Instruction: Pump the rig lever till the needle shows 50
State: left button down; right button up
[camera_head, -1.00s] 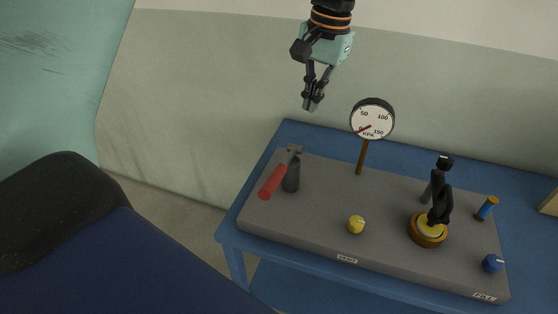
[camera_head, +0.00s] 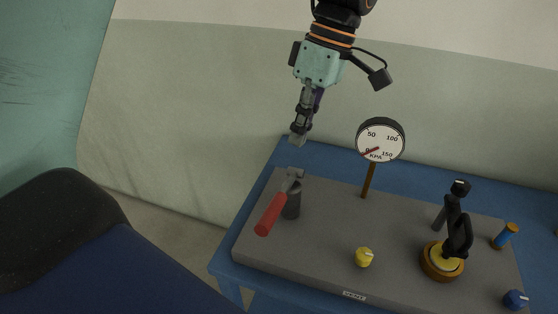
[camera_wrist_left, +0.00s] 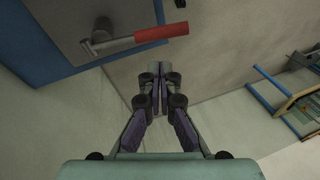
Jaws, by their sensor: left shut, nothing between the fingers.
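The rig lever has a red handle (camera_head: 270,215) that slopes down toward the front left from a dark grey post (camera_head: 291,199). The red handle (camera_wrist_left: 161,33) also shows at the top of the left wrist view. The round white gauge (camera_head: 380,140) stands on a brown stem behind the lever; its red needle points near 0. My left gripper (camera_head: 298,138) is shut and empty, hanging above and behind the lever, apart from it. Its closed fingers (camera_wrist_left: 159,88) show in the left wrist view, below the handle.
The grey rig plate (camera_head: 320,240) lies on a blue table (camera_head: 335,160). On it are a yellow vent knob (camera_head: 363,257), a black clamp-like part (camera_head: 457,235) on a brass ring, a blue-and-orange cylinder (camera_head: 505,236) and a blue knob (camera_head: 515,299). Air left of the lever is clear.

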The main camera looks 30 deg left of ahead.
aim_at(275, 206)
pick_arm(q)
jog(key=shift+s+d+r+n, duration=0.1)
jog(key=shift+s+r+n, duration=0.15)
jog(key=shift+n, duration=0.65)
jog(key=x, duration=1.4)
jog(key=shift+f, duration=0.2)
jog(key=shift+w+f, duration=0.1)
jog(key=shift+w, duration=0.05)
